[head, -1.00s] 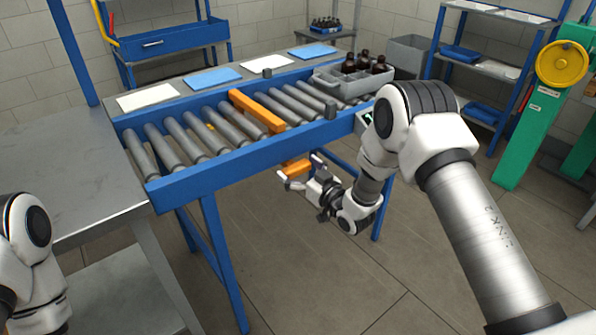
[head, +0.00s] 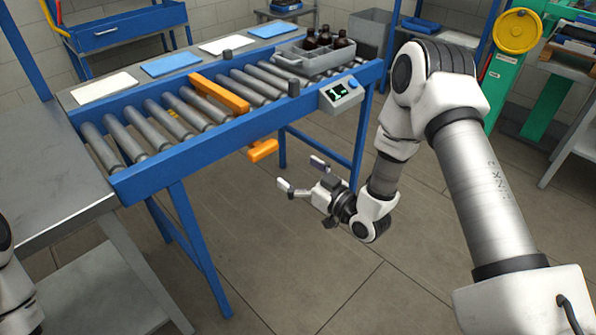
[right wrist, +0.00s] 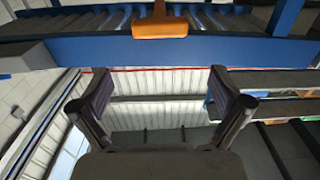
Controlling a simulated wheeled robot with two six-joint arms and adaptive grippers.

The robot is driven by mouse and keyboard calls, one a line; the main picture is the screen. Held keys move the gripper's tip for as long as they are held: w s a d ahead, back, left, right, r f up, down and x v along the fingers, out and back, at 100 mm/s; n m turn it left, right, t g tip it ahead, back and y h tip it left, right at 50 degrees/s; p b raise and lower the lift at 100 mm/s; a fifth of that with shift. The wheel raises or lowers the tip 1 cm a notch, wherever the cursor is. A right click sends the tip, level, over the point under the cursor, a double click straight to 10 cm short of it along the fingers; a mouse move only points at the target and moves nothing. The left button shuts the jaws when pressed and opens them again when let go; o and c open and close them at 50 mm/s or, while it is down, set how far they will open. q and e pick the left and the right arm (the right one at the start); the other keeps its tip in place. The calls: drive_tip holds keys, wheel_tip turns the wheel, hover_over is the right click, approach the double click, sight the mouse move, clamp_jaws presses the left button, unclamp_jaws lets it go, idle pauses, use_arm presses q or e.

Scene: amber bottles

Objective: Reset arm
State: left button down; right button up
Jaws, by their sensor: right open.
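My right gripper (head: 300,173) is open and empty, in the air in front of the roller conveyor (head: 150,165). In the right wrist view the same gripper (right wrist: 162,88) shows its two fingers wide apart with nothing between them. An orange bar (head: 219,93) lies across the rollers. An orange handle block (head: 263,150) sticks out in front of the conveyor's blue side rail, apart from the gripper and up-left of it. The block also shows in the right wrist view (right wrist: 160,28), beyond the fingers. My left gripper is out of view; only part of my left arm shows.
A grey crate (head: 291,62) with several amber bottles (head: 325,39) stands at the conveyor's right end, near a small display box (head: 340,93). A metal table (head: 45,150) stands at the left. The floor in front of the conveyor is free.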

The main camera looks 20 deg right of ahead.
idle(0.3)
drive_tip(key=s+a+f+m+g+h, duration=0.3)
drive_tip(key=s+f+g, duration=0.8)
drive_tip(key=s+f, duration=1.15)
drive_tip(key=s+d+f+m+g+h, duration=0.1)
drive_tip(key=s+d+f+g+h, duration=0.15)
drive_tip(key=s+g, duration=0.6)
wheel_tip(320, 180, up, 14)
drive_tip(key=s+t+p, duration=0.2)
drive_tip(key=p, duration=1.1)
drive_tip(key=shift+s+h, duration=0.25)
drive_tip(key=shift+h, duration=0.1)
drive_tip(key=shift+t, duration=0.25)
